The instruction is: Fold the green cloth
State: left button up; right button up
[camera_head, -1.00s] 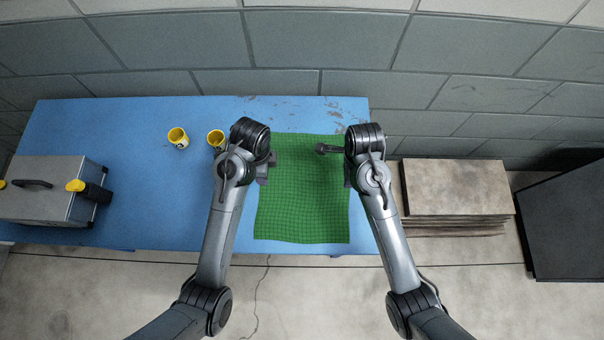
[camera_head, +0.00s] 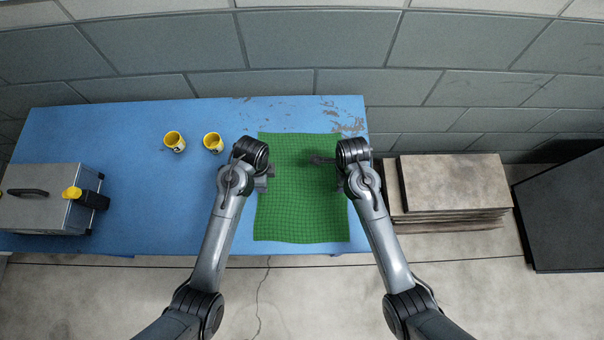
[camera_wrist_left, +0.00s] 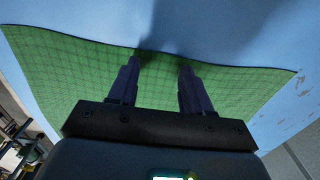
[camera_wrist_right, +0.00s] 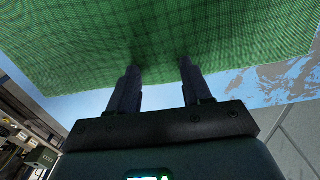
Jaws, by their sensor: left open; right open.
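The green checked cloth (camera_head: 303,205) lies spread out, roughly rectangular, on the right part of the blue table. My left gripper (camera_head: 266,181) is at the cloth's left edge. In the left wrist view my left gripper (camera_wrist_left: 160,65) is open and empty, its fingertips close to the cloth's edge. My right gripper (camera_head: 318,160) reaches left over the far part of the cloth. In the right wrist view my right gripper (camera_wrist_right: 160,66) is open, its fingertips over the cloth (camera_wrist_right: 230,30). I cannot tell whether either gripper touches the cloth. My right forearm hides part of its right edge.
Two yellow cups (camera_head: 174,142) (camera_head: 213,143) stand left of the cloth on the blue table (camera_head: 120,155). A grey case (camera_head: 42,195) with yellow-topped parts is at the table's left end. Stacked boards (camera_head: 455,185) stand right of the table. A block wall (camera_head: 310,50) rises behind.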

pick_arm(q)
jog(key=shift+f, duration=0.2)
pick_arm(e)
jog(key=shift+f, duration=0.2)
pick_arm(q)
grip_shut()
pick_arm(e)
grip_shut()
pick_arm(q)
jog(key=shift+r, duration=0.15)
pick_arm(e)
jog(key=shift+r, duration=0.15)
